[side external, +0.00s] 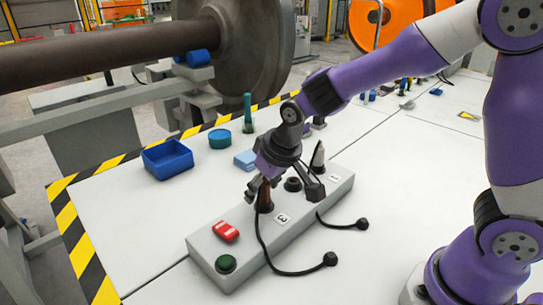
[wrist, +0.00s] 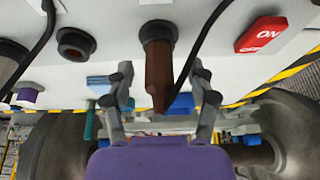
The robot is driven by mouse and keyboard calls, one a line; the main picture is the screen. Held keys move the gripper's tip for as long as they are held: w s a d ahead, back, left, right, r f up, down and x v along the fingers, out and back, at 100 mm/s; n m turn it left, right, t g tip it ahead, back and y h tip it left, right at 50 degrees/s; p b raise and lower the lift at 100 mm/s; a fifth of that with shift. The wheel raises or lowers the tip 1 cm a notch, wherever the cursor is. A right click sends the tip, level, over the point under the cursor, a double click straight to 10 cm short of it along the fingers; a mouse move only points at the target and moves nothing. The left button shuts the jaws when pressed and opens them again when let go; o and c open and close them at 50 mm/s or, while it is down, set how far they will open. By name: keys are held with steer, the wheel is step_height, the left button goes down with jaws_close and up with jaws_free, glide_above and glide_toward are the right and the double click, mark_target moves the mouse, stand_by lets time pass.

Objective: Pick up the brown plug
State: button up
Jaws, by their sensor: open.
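The brown plug (side external: 265,196) stands in a socket on top of the grey box (side external: 205,245), beside a label marked 3. In the wrist view the brown plug (wrist: 158,72) lies between the two fingers of my gripper (wrist: 163,88), with a visible gap on each side. In the side view my gripper (side external: 284,188) is low over the box, its fingers open and spread around the plug. The arm's wrist partly hides the plug's top there. I cannot tell from the side view whether any finger touches it.
A blue bin (side external: 168,160) and a teal container (side external: 219,138) stand behind.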

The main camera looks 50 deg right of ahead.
jaws_close()
steer(key=shift+r, duration=0.15)
steer(key=shift+r, duration=0.25)
steer(key=r, duration=0.4)
steer(key=shift+s+a, duration=0.1)
steer(key=shift+a, duration=0.15)
steer(key=s+a+r, duration=0.6)
steer(key=s+a, duration=0.1)
steer(key=a, duration=0.1)
steer(key=w+d+f+m+h, duration=0.1)
steer(key=w+d+m, duration=0.2)
steer(key=d, duration=0.5)
steer(key=w+d+f+m+h, duration=0.1)
steer(key=w+d+m, duration=0.2)
steer(key=d, duration=0.6)
steer(key=shift+w+d, duration=0.25)
steer(key=shift+w, duration=0.35)
